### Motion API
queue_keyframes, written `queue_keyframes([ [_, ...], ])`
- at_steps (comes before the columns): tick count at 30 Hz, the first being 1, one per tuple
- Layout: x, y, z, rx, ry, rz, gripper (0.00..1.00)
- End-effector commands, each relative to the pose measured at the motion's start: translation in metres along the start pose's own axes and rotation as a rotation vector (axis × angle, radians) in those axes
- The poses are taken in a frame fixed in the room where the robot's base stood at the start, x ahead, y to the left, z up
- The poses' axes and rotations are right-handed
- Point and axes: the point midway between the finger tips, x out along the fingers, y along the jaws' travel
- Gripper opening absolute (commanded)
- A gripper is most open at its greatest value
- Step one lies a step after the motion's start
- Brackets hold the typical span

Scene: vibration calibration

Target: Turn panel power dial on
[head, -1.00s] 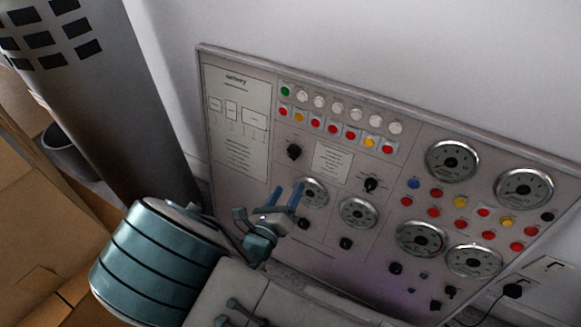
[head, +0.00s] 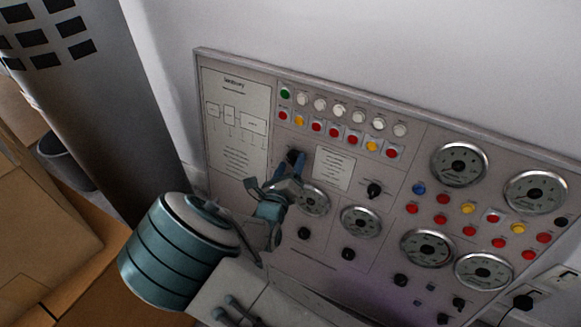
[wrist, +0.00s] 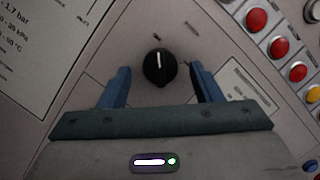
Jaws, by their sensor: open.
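The black power dial (wrist: 160,69) is on the grey panel (head: 235,185). In the wrist view it is round with a white pointer line that stands nearly upright in the picture. My gripper (wrist: 160,88) is open, with one blue finger on each side of the dial and a gap on both sides. In the head view the dial (head: 294,154) is partly hidden by the fingers of my gripper (head: 289,168). Whether the fingertips reach around the dial's depth is hard to tell.
Several red buttons (wrist: 279,47) lie right of the dial in the wrist view. A gauge (head: 312,200) is just below the gripper in the head view. A second black dial (head: 374,190) sits to the right. A cardboard box (head: 45,215) stands at the left.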

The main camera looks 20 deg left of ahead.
Motion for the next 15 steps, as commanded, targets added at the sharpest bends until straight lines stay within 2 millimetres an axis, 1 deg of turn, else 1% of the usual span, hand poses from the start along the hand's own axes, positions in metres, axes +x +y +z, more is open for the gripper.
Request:
queue_keyframes([
  [3, 0.0056, 0.0002, -0.0003, 0.0, 0.0, 0.0, 0.59],
  [11, 0.0065, -0.0003, 0.0001, 0.0, 0.0, 0.0, 0.59],
  [14, 0.0064, -0.0003, 0.0001, 0.0, 0.0, 0.0, 0.34],
  [15, 0.0064, -0.0002, 0.0001, 0.0, 0.0, 0.0, 0.23],
])
